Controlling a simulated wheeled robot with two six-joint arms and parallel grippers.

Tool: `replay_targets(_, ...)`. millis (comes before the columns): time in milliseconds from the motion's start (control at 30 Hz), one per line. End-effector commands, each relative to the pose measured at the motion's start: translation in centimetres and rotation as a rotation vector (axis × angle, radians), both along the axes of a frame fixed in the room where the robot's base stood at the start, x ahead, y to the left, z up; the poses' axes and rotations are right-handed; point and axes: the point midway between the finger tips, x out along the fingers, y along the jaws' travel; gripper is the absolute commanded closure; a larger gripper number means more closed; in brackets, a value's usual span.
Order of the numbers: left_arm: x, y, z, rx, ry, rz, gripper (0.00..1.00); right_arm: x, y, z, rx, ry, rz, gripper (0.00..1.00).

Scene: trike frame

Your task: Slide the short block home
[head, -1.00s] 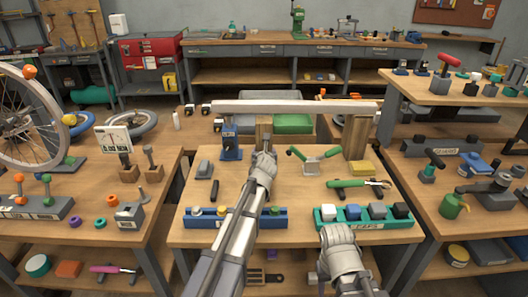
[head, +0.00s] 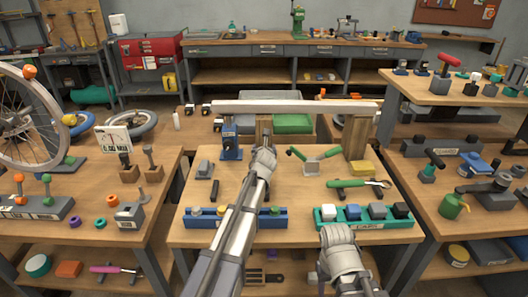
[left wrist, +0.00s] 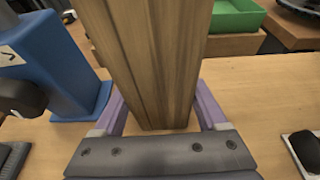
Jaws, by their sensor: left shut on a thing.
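The short wooden block (left wrist: 150,60) stands between the purple fingers of my left gripper (left wrist: 162,115), which is shut on it low down, close to the table top. In the head view, the block (head: 267,130) shows as a narrow strip beyond my left gripper (head: 264,148), below the middle of the long pale bar (head: 295,106). Whether the block touches the bar is unclear. A blue stand (head: 231,140) is under the bar's left end and a taller wooden block (head: 356,138) under its right. Only part of my right arm shows, at the bottom; its fingers are out of sight.
A blue rack (head: 235,224) and a teal rack (head: 367,225) line the table's front edge. Green-handled pliers (head: 350,184), a yellow block (head: 362,168) and a green-handled tool (head: 314,162) lie right of my left arm. The blue stand (left wrist: 55,70) is close left of the held block.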

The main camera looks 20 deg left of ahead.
Motion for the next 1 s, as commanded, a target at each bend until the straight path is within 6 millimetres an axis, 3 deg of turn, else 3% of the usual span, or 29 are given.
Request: replay_targets(1000, 2.3, 0.7, 0.0, 0.0, 0.0, 0.0, 0.9, 0.0, 0.0, 0.0, 0.0, 0.0, 0.0, 0.5)
